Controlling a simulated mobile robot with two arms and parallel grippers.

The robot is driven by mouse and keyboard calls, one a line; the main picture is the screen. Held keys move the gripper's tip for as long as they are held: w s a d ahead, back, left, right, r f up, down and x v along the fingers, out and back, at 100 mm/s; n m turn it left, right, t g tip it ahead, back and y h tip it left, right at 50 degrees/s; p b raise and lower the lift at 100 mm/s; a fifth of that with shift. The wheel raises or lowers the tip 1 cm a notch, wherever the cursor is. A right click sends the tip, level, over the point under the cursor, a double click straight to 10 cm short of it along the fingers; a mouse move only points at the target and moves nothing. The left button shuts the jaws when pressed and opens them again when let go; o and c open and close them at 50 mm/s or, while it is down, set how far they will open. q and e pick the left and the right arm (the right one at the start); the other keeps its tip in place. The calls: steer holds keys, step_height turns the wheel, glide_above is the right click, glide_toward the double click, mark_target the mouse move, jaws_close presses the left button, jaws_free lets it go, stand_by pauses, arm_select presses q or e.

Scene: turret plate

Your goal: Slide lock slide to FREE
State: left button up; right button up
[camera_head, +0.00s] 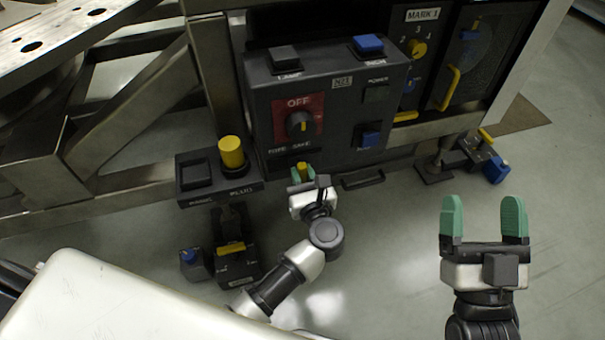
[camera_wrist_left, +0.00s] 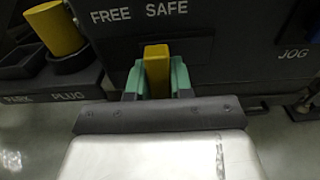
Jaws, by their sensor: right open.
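The yellow lock slide knob (camera_wrist_left: 156,68) stands out from the lower front of the dark control box (camera_head: 345,147). In the left wrist view it sits below the printed word SAFE, right of FREE. My left gripper (camera_head: 302,174) is at this knob, with a green finger against each side; it also shows in the left wrist view (camera_wrist_left: 157,80). My right gripper (camera_head: 483,220) is open and empty over the floor at the right.
A yellow plug (camera_head: 231,152) stands on a side bracket left of the box. A rotary knob (camera_head: 300,124) on a red OFF plate is above the slide. Blue buttons (camera_head: 369,44) and a dark handle (camera_head: 362,180) are close by.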

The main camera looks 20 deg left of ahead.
mark_target(278, 165)
arm_select(q)
steer(key=shift+a, duration=0.1)
jaws_close()
steer(key=s+a+p, duration=0.1)
steer(key=s+a, duration=0.1)
steer(key=shift+a, duration=0.4)
steer(key=shift+s+a, duration=0.2)
steer(key=shift+a, duration=0.05)
steer(key=shift+f, duration=0.1)
steer(key=o, duration=0.8)
jaws_free()
steer(key=shift+s+a, duration=0.15)
steer(key=shift+a, duration=0.05)
arm_select(e)
steer(key=f+g, duration=0.1)
steer(key=w+f+g+h, duration=0.1)
steer(key=f, duration=0.1)
steer(key=shift+w+d+g, duration=0.1)
steer(key=shift+w+g, duration=0.05)
steer(key=shift+g, duration=0.25)
arm_select(q)
steer(key=shift+d, duration=0.1)
arm_select(e)
steer(key=shift+r, duration=0.1)
